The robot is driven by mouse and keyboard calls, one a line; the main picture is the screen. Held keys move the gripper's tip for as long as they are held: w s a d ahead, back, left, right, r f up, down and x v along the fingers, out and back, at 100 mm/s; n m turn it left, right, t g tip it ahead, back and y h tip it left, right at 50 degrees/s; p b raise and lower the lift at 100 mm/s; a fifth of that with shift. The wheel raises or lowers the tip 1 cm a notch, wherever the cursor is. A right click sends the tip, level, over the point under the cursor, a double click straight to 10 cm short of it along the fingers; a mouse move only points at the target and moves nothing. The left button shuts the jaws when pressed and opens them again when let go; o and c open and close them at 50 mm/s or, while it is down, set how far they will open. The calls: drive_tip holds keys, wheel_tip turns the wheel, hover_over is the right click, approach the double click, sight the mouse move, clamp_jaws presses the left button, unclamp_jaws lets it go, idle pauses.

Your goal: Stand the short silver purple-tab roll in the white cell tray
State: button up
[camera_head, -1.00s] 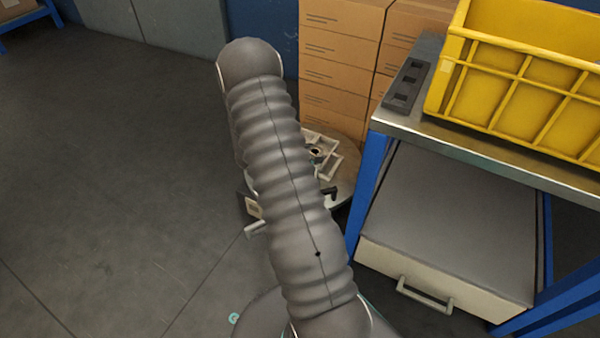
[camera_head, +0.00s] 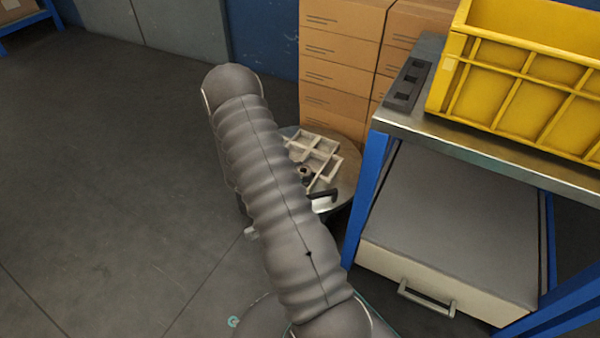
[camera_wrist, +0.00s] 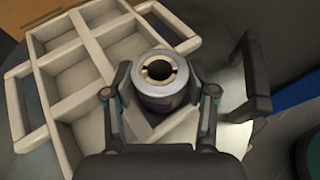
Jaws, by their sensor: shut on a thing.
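The short silver roll (camera_wrist: 158,78) stands upright between the fingers of my gripper (camera_wrist: 160,92), which is shut on it. Its open top shows a hollow core, and a purple band shows low on its side. The white cell tray (camera_wrist: 75,42) lies to the left and behind the roll in the wrist view, with several empty cells. The roll overlaps the tray's near right part in the picture; its bottom is hidden, so I cannot tell its height. In the head view the tray (camera_head: 318,146) shows right of my arm, which hides most of my gripper.
The tray lies on a round metal table (camera_head: 345,181). A dark handle-like part (camera_wrist: 258,82) stands to the right of the roll. Stacked cartons (camera_head: 340,75) rise behind. A blue-legged bench (camera_head: 480,160) with a yellow crate (camera_head: 520,95) stands at the right. Floor at left is clear.

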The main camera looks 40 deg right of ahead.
drive_tip(key=shift+f, duration=0.15)
drive_tip(key=o, duration=1.3)
drive_tip(key=shift+c, duration=0.2)
